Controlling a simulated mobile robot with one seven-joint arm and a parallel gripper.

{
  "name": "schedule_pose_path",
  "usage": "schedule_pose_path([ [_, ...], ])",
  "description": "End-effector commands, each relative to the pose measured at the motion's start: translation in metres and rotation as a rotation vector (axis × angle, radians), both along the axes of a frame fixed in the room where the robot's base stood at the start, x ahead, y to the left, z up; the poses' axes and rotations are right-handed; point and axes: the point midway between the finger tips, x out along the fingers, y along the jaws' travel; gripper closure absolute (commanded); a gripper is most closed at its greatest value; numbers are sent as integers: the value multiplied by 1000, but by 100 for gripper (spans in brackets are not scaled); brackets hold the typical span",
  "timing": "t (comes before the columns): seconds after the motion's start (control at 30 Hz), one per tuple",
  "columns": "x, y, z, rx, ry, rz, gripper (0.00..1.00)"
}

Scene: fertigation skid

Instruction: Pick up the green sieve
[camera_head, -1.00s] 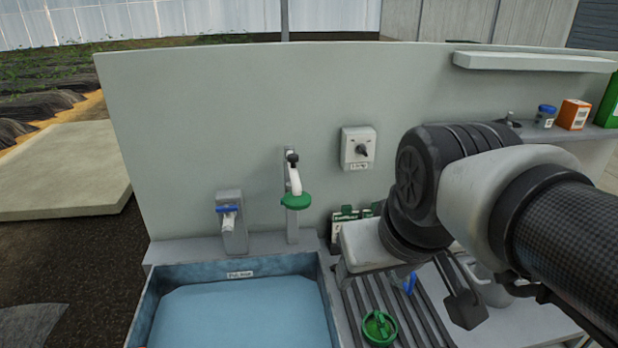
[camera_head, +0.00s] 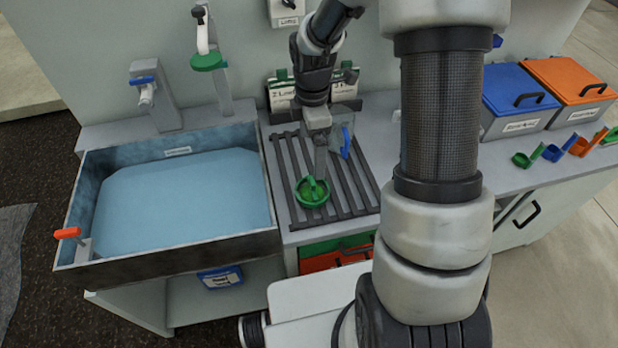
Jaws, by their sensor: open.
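The green sieve (camera_head: 312,196) is a small round green piece with a raised green part in its middle. It lies on the front left of the dark slatted drainboard, right of the basin. My gripper (camera_head: 320,170) points down from above with its fingers just over the sieve's raised part. The jaws are open; the gap between the fingers is hard to see from this side. I cannot tell whether a finger touches the sieve.
A clear jug with a blue handle (camera_head: 346,143) stands close behind my gripper. The water-filled basin (camera_head: 262,241) is at left. A green-ringed tap (camera_head: 208,62) rises behind it. Labelled boxes (camera_head: 283,95) stand behind the drainboard. Blue (camera_head: 520,90) and orange (camera_head: 570,78) bins are at right.

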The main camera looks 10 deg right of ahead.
Motion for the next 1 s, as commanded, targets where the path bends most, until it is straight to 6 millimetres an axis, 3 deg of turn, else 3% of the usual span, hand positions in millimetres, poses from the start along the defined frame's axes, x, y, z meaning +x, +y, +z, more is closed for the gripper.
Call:
schedule_pose_path([
  [0.4,-2,0,-88,-1,5,-3,0],
  [0.73,-4,-1,-115,-1,3,-4,0],
  [1.0,-7,-1,-152,0,2,-3,0],
])
